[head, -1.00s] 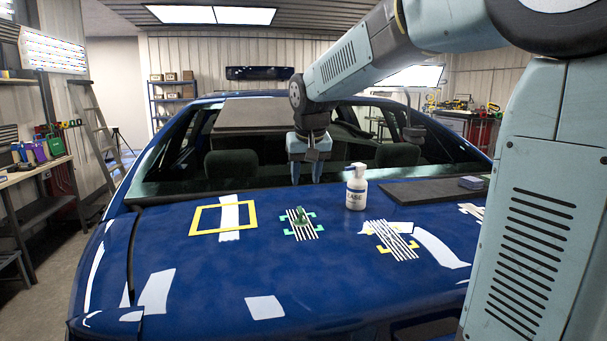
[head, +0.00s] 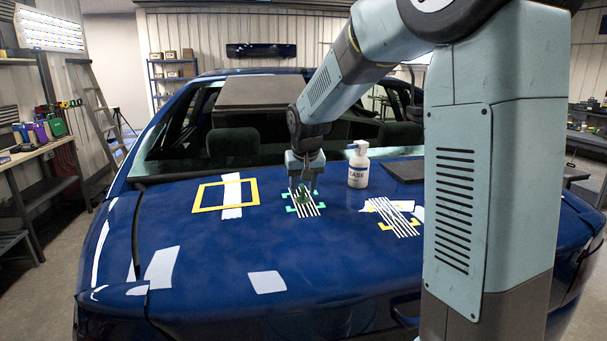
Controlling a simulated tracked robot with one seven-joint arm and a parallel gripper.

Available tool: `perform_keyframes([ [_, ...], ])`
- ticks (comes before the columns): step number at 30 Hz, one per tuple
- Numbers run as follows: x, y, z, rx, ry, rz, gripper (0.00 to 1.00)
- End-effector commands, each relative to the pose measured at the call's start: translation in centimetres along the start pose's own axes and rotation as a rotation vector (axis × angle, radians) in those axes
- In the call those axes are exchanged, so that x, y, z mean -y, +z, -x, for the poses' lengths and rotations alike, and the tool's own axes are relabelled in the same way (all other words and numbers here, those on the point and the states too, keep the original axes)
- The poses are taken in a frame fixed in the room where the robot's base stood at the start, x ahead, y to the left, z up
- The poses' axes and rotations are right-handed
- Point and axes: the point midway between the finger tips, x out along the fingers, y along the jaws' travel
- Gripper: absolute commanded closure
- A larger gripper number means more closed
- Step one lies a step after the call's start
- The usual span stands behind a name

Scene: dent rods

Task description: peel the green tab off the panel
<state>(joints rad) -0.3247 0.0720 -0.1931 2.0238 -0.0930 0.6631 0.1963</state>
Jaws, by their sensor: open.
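The green tab (head: 302,198) stands up from the striped patch (head: 305,208) on the blue car panel (head: 200,285). Green corner marks frame this patch. My gripper (head: 304,186) points down over the tab, its fingers open and very close to it. I cannot tell whether the fingers touch the tab, as they partly overlap it in the picture.
A white spray bottle (head: 358,168) stands just right of my gripper. A second striped patch (head: 392,217) with yellow marks lies to the right, and a yellow frame (head: 225,194) lies to the left. A dark pad (head: 405,171) is behind.

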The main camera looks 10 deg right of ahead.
Motion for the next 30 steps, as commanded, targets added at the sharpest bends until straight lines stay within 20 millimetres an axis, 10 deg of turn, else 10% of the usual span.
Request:
perform_keyframes([
  [17, -0.1, 0.0, -2.0, -0.001, 0.0, -0.001, 0.56],
  [27, -0.1, 0.0, -2.0, -0.001, 0.0, -0.001, 0.88],
  [28, -0.1, 0.0, -2.0, -0.001, 0.0, -0.001, 0.63],
  [30, -0.1, 0.0, -2.0, -0.001, 0.0, -0.001, 0.7],
])
